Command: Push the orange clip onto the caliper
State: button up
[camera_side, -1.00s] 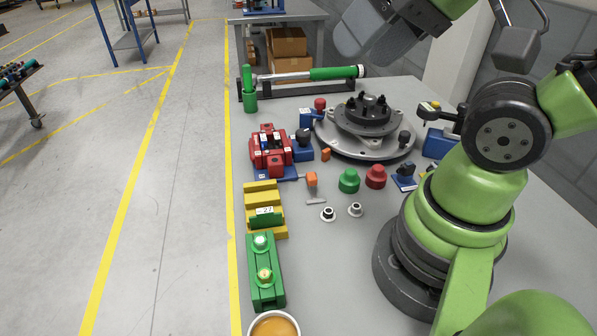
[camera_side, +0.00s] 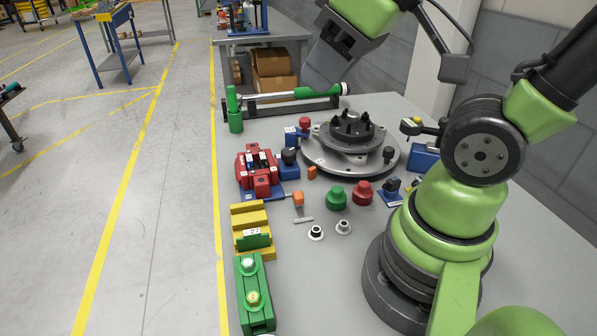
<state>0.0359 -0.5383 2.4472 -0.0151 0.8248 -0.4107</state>
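A small orange block (camera_side: 298,199) stands on the grey table in front of the red fixture. A second small orange piece (camera_side: 312,172) lies farther back, by the round plate. I cannot tell which one is the clip. The red block-like part (camera_side: 260,184) on a blue base looks like the caliper; I see no orange piece on it. My gripper (camera_side: 328,70) hangs high at the top, above the far part of the table and apart from these things. Its fingers are not clear, so its opening cannot be read.
A grey round plate with a dark hub (camera_side: 351,132) stands behind. A green-handled wrench (camera_side: 290,96) lies on a rack at the far edge. Green (camera_side: 336,197) and red (camera_side: 363,193) caps, yellow blocks (camera_side: 250,219) and a green box (camera_side: 254,300) stand nearer.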

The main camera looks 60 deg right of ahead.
jog(key=w+d+f+n+g+h, duration=0.1)
jog(key=w+d+f+n+g, duration=0.25)
jog(key=w+f+n, duration=0.7)
jog(key=n+g, duration=0.3)
jog(key=n, duration=1.3)
send_over(298, 194)
jog(key=shift+t, duration=0.25)
notch_tip(298, 194, down, 9)
jog(key=shift+f, duration=4.35)
grip_shut()
jog(key=shift+r, duration=0.1)
